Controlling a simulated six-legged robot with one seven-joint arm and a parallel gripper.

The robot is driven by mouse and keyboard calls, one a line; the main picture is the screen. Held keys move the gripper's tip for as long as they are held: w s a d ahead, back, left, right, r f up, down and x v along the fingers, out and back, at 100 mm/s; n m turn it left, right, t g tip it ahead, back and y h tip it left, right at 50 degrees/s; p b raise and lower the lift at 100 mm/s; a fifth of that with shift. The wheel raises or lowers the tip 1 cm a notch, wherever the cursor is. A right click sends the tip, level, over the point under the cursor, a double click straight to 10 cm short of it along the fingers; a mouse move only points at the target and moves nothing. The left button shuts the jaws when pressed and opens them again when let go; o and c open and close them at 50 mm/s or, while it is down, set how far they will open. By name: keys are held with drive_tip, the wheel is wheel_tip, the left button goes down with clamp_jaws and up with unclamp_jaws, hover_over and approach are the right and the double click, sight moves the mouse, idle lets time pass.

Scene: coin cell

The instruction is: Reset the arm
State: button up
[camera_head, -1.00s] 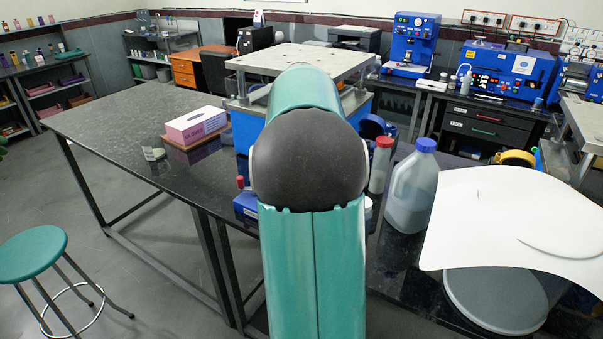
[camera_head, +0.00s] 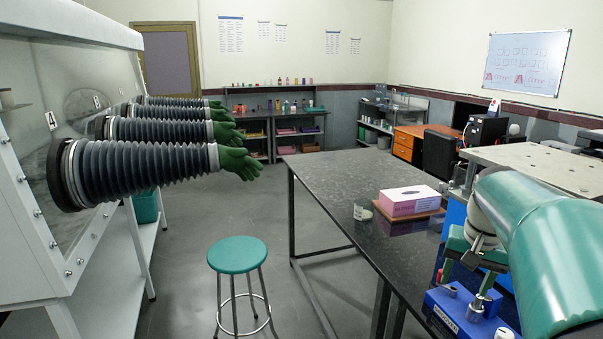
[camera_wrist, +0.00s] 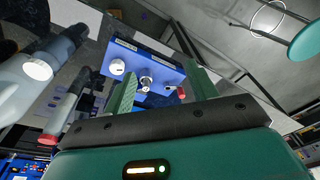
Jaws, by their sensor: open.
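My teal arm reaches in from the right edge of the head view. My gripper (camera_head: 470,262) hangs over the black table, above a blue device (camera_head: 455,318) with metal and white round parts on top. In the wrist view my gripper (camera_wrist: 162,85) shows two green fingers set wide apart with nothing held between them. The blue device (camera_wrist: 148,62) lies beyond the fingers there. I cannot tell whether the fingers touch it.
A pink tissue box (camera_head: 408,200) sits on the black table (camera_head: 335,185). A teal stool (camera_head: 237,254) stands on the floor at front. A glovebox with green gloves (camera_head: 235,163) fills the left side. A white-capped bottle (camera_wrist: 38,69) is left in the wrist view.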

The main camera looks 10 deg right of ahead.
drive_tip(key=s+a+f+n+t, duration=0.2)
drive_tip(key=s+a+n, duration=0.2)
drive_tip(key=a, duration=0.9)
drive_tip(key=s+a+f+n+t, duration=0.2)
drive_tip(key=s+a+n, duration=0.2)
drive_tip(key=a, duration=1)
drive_tip(key=shift+s+a+f+y, duration=0.2)
drive_tip(key=shift+s+a+y, duration=0.1)
drive_tip(key=shift+s, duration=0.8)
drive_tip(key=shift+d, duration=0.15)
